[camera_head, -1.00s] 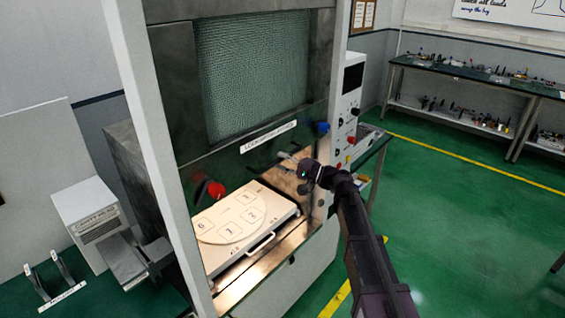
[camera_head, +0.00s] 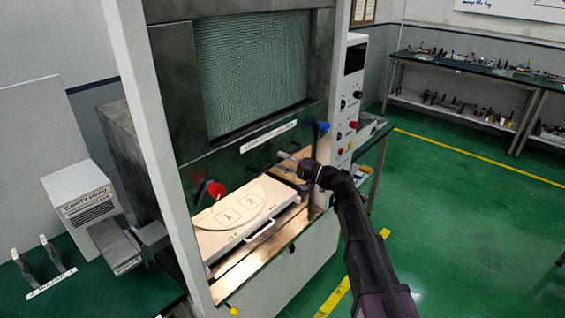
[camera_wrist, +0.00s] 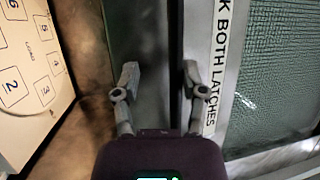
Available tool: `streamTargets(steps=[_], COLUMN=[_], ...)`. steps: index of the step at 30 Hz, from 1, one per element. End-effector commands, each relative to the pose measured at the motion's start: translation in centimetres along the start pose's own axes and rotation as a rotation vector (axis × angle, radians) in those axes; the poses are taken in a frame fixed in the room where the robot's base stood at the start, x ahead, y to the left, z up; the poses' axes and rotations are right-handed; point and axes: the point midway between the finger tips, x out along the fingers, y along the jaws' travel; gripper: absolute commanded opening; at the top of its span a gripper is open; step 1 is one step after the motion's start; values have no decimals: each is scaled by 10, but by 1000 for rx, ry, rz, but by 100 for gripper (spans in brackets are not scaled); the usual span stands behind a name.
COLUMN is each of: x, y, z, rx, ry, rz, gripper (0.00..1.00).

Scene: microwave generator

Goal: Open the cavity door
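The cavity door (camera_head: 250,66) is a dark panel with a mesh window and a white latch label (camera_head: 268,135) near its bottom. A red knob (camera_head: 216,190) and a blue knob (camera_head: 323,127) sit at its lower corners. The door's lower edge is raised above a white numbered tray (camera_head: 232,230), leaving an opening. My gripper (camera_head: 291,164) is at the right part of this lower edge. In the wrist view, my gripper (camera_wrist: 160,76) has its fingers spread, with a dark metal strip showing between them. Whether they touch the door is unclear. The label (camera_wrist: 218,65) shows beside the right finger.
A copper-coloured ledge (camera_head: 262,255) lies in front of the tray. A control panel (camera_head: 350,100) and a small side table stand right of the cabinet. A cavity head box (camera_head: 85,200) stands left. Green floor is free to the right, before a bench (camera_head: 465,75).

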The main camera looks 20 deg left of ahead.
Motion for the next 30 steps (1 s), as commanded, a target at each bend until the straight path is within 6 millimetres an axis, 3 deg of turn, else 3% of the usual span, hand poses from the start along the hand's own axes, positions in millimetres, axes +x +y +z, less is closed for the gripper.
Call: streamTargets(steps=[1,30], x=[-2,-16], y=[9,86], z=[1,7], rx=[-1,-1], ry=[0,-1], rz=[1,1], gripper=[51,51])
